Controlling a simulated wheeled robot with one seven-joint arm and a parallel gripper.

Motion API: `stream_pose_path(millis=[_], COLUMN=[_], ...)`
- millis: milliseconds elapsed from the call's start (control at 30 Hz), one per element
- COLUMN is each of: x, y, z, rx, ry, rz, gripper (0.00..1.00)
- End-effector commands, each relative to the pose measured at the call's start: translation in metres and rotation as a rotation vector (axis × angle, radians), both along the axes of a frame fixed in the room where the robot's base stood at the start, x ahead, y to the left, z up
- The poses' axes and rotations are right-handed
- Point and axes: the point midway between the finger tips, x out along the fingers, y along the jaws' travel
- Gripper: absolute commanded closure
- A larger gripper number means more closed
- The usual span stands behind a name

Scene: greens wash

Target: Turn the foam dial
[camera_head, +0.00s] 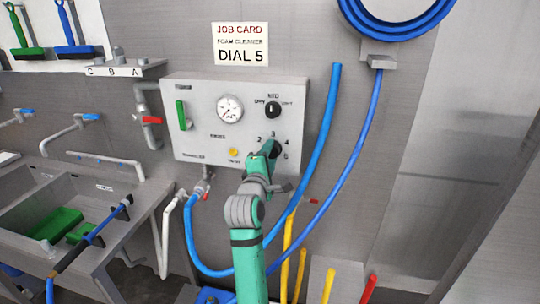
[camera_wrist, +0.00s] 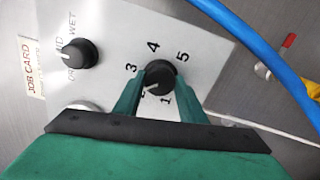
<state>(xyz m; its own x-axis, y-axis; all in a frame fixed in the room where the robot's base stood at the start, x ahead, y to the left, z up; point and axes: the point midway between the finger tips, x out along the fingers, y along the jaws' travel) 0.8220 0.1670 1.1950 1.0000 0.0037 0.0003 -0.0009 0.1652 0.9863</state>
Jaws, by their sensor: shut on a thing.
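The foam dial (camera_wrist: 160,74) is a black round knob on a light grey control panel, ringed by the numbers 1 to 5. Its white pointer mark faces lower left in the wrist view, towards the partly hidden 2. My gripper (camera_wrist: 160,88) has its two green fingers shut on the dial, one on each side. In the head view my gripper (camera_head: 268,157) reaches the panel's lower right and covers much of the dial (camera_head: 275,147). The job card (camera_head: 240,44) above the panel reads "FOAM CLEANER DIAL 5".
A second black knob (camera_head: 272,109) and a round gauge (camera_head: 230,109) sit on the panel (camera_head: 195,90). A blue hose (camera_head: 322,150) hangs close on the right. Sinks (camera_head: 60,220) with pipes and a brush stand at left. Yellow handles (camera_head: 300,270) stand low on the right.

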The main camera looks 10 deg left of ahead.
Motion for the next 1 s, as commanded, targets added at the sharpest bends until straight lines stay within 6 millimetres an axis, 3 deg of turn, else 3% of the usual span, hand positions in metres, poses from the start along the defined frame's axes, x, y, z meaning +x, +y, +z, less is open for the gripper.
stream_pose_path(millis=[1000], x=[-0.0001], y=[0.0008], z=[-0.0008], rx=[0.968], ry=[0.006], rz=[0.0], gripper=[0.85])
